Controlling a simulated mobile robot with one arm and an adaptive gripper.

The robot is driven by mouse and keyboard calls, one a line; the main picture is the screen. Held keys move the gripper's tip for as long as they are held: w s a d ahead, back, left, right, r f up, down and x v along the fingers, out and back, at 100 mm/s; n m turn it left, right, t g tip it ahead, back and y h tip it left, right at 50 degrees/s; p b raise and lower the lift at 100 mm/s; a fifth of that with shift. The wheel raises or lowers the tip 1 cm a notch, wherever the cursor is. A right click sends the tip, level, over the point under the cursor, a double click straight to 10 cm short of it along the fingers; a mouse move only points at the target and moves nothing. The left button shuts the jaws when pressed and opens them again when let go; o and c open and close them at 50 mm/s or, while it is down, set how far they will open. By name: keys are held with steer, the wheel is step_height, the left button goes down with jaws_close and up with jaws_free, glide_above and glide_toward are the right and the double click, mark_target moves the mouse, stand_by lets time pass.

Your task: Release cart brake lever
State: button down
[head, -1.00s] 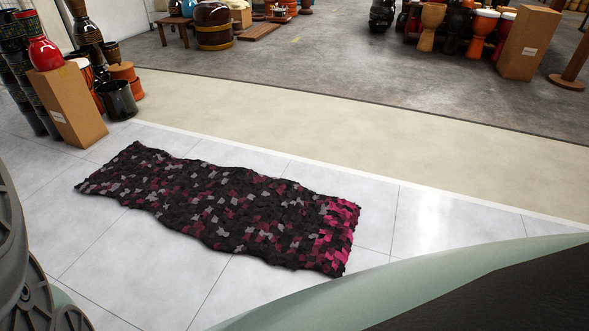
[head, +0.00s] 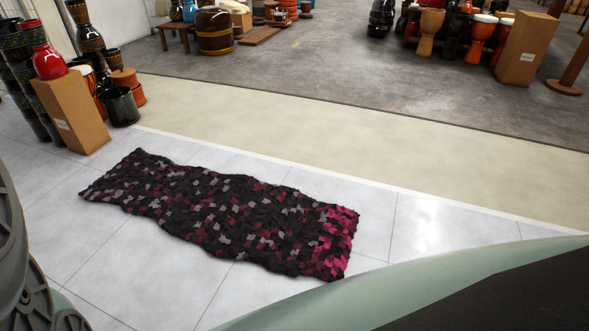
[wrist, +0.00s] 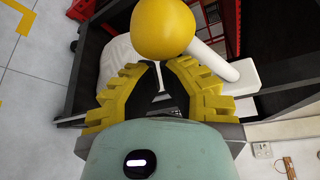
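A round yellow knob (wrist: 163,28) shows at the top middle of the wrist view, just beyond my fingertips. A thick white bar (wrist: 217,64) runs from beside the knob down right to a white block (wrist: 241,79). I cannot tell which of these belong to the brake lever. My gripper (wrist: 160,68) has two yellow ribbed fingers curving inward, with their tips apart. A thin pale rod shows in the gap between them; I cannot see any finger touching it. The head view shows neither the knob nor my gripper.
Dark shelving with red parts (wrist: 279,30) stands around the knob in the wrist view. In the head view, a dark patterned rug (head: 225,215) lies on the tiled floor. A cardboard box (head: 72,112) and drums stand at left; the beige strip beyond the rug is clear.

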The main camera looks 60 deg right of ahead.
step_height(320, 180, up, 7)
steer(key=s+m+g+h+p, duration=0.2)
steer(key=m+p, duration=0.2)
steer(key=p, duration=0.9)
steer(key=shift+d+r+m+p, duration=0.2)
steer(key=shift+m+p, duration=0.1)
